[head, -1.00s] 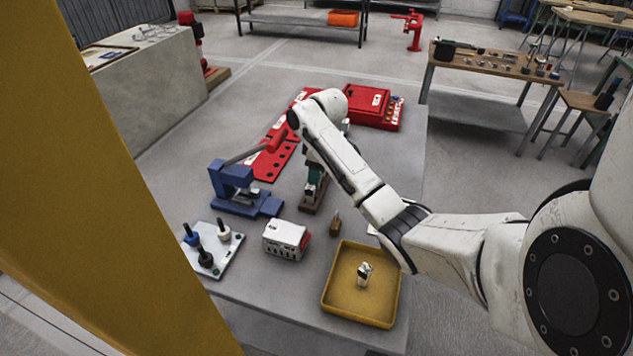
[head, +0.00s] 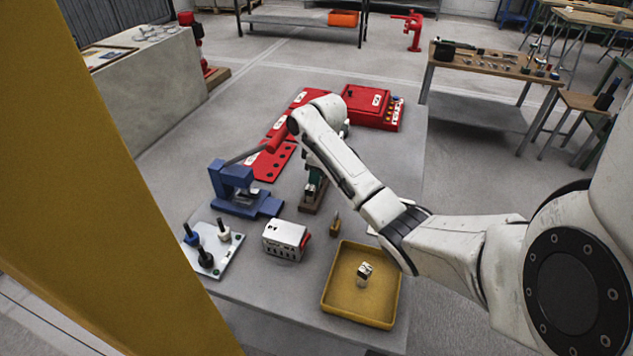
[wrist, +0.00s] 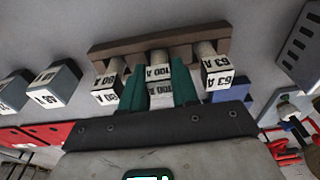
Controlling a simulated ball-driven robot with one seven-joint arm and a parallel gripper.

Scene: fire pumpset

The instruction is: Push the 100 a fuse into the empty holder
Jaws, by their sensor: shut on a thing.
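My gripper (wrist: 159,76) is shut on the 100 A fuse (wrist: 159,98), with green fingers on both sides of it. The fuse is a white block with black 100 A labels. It is at the middle of the brown holder block (wrist: 125,47), between an 80 A fuse (wrist: 106,94) and a 63 A fuse (wrist: 218,78). I cannot tell how deep it sits. In the head view the holder (head: 309,207) stands on the table, with my gripper (head: 315,182) over it and hiding much of it.
A yellow tray (head: 334,305) at the front holds a small white piece (head: 364,273). A white box (head: 285,240), a blue press (head: 232,190) and a red panel (head: 270,163) stand near the holder. A red case (head: 368,104) is at the back.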

